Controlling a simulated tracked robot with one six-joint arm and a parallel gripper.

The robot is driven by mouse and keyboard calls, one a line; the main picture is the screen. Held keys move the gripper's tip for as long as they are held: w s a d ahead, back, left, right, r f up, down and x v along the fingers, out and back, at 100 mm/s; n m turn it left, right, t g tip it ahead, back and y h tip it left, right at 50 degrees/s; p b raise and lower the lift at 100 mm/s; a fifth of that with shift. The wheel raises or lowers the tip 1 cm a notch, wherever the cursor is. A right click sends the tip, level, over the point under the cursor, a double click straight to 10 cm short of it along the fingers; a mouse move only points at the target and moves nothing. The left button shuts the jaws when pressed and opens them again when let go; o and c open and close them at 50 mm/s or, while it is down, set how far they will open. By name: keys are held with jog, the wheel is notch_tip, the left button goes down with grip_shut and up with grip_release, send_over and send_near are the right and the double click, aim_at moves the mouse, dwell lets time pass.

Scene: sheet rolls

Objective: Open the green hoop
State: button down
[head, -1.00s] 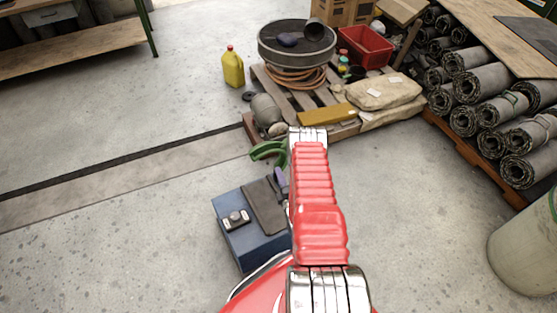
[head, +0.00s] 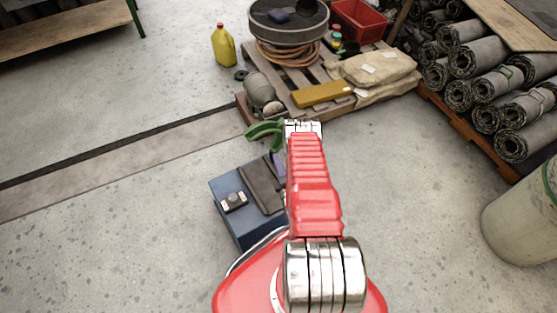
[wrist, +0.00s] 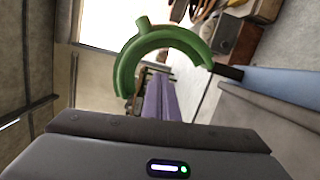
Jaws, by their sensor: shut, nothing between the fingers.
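The green hoop (head: 264,131) is a thick arch by the far end of a blue box (head: 229,205), left of my arm's wrist in the head view. In the wrist view the hoop (wrist: 165,40) curves over my fingertips, with a stub on its outer top. Its right end meets a dark piece beside the blue surface (wrist: 285,85). My gripper (wrist: 158,80) has purple fingers, shut and empty, seen within the arch's outline. I cannot tell whether they touch the hoop. In the head view my arm hides most of the gripper (head: 279,160).
A dark pad and a small knobbed unit (head: 233,201) lie on the box. Beyond the hoop is a pallet (head: 285,95) with sacks (head: 370,70), a yellow bar and a grey cylinder. Sheet rolls (head: 490,95) and a drum (head: 520,220) stand right.

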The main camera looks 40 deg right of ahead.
aim_at(280, 142)
jog(key=shift+w+d+r, duration=0.2)
jog(key=shift+w+d, duration=1.5)
jog(key=shift+d, duration=0.1)
jog(key=shift+w+d+r, duration=0.2)
jog(key=shift+w+d, duration=1.45)
jog(key=shift+d, duration=0.1)
